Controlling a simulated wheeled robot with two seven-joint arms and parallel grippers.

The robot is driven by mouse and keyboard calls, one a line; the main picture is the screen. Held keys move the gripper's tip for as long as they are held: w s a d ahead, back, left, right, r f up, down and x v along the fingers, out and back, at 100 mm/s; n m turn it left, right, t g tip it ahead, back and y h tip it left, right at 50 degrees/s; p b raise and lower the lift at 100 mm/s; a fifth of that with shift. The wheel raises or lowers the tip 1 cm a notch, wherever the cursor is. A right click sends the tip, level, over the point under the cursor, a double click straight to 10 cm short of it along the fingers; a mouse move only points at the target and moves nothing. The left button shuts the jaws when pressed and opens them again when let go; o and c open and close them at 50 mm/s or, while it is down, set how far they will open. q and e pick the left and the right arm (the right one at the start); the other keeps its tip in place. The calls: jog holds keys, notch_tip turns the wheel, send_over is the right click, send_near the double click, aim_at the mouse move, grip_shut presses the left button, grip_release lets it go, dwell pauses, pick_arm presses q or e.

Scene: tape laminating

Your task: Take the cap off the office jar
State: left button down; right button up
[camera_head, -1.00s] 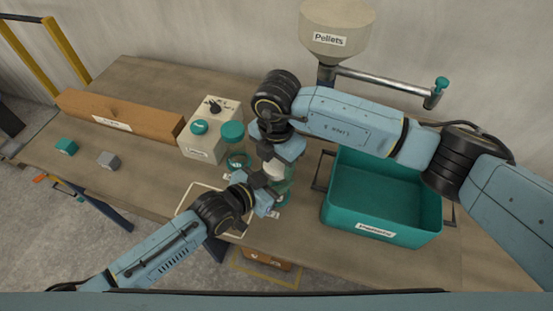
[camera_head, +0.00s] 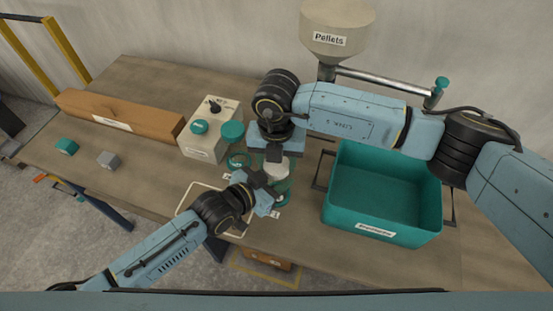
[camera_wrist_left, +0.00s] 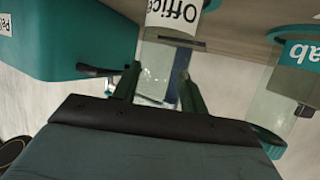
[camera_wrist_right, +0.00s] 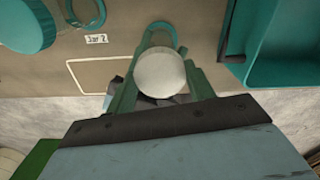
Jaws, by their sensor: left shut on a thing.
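The office jar is clear, with a white "Office" label (camera_wrist_left: 178,14) in the left wrist view. Its glass (camera_wrist_left: 156,68) stands between the fingers of my left gripper (camera_wrist_left: 160,85), which is shut on it. In the head view my left gripper (camera_head: 262,192) reaches the jar from the left. The pale round cap (camera_wrist_right: 160,70) is between the fingers of my right gripper (camera_wrist_right: 162,75) in the right wrist view, seen from above. The cap also shows in the head view (camera_head: 275,171), below the right gripper. Whether the right fingers touch the cap is unclear.
A teal bin (camera_head: 385,228) stands to the right. A jar with a teal lid (camera_head: 233,131) and a beige control box (camera_head: 205,150) stand to the left. A pellet hopper (camera_head: 337,35) hangs behind. Teal and grey blocks lie further left, with bare table around them.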

jog(key=o, duration=0.5)
jog(key=shift+c, duration=0.2)
